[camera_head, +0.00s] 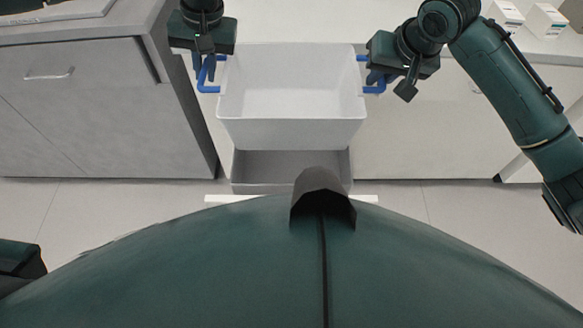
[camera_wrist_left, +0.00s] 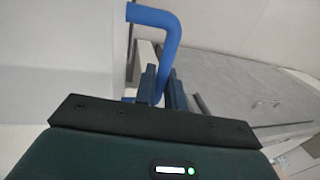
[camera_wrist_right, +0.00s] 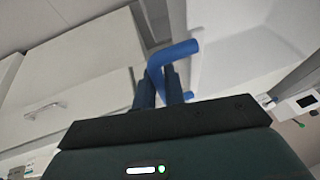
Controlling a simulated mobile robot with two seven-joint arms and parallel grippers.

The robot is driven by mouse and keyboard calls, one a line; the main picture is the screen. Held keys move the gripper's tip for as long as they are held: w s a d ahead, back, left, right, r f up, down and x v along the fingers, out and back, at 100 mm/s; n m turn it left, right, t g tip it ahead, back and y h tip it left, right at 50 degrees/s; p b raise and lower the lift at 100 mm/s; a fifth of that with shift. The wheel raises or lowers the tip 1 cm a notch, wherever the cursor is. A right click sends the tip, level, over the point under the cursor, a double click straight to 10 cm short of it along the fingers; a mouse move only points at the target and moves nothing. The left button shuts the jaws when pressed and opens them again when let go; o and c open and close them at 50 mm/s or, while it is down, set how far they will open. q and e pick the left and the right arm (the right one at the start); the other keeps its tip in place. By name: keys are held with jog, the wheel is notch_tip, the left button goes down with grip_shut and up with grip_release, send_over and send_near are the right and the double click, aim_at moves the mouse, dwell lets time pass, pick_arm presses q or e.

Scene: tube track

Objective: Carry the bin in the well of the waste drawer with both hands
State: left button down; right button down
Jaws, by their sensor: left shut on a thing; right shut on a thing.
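The white bin (camera_head: 291,90) has a blue handle on each side and looks empty and level in the head view. It is held above the waste drawer (camera_head: 290,168), whose grey open well shows below its near edge. My left gripper (camera_head: 204,72) is shut on the left blue handle (camera_head: 207,90), which also shows in the left wrist view (camera_wrist_left: 168,40). My right gripper (camera_head: 381,76) is shut on the right blue handle (camera_head: 372,89), which also shows in the right wrist view (camera_wrist_right: 172,56). The bin hides most of the well.
A grey cabinet (camera_head: 95,100) stands at the left. White cabinet fronts (camera_head: 420,140) run to the right of the drawer. Small white boxes (camera_head: 545,20) stand at the top right. The floor (camera_head: 130,205) in front is clear.

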pick_arm(q)
jog(key=shift+a+f, duration=0.1)
jog(key=shift+f, duration=0.1)
pick_arm(e)
jog(key=shift+d+f, duration=0.1)
jog(key=shift+f, duration=0.05)
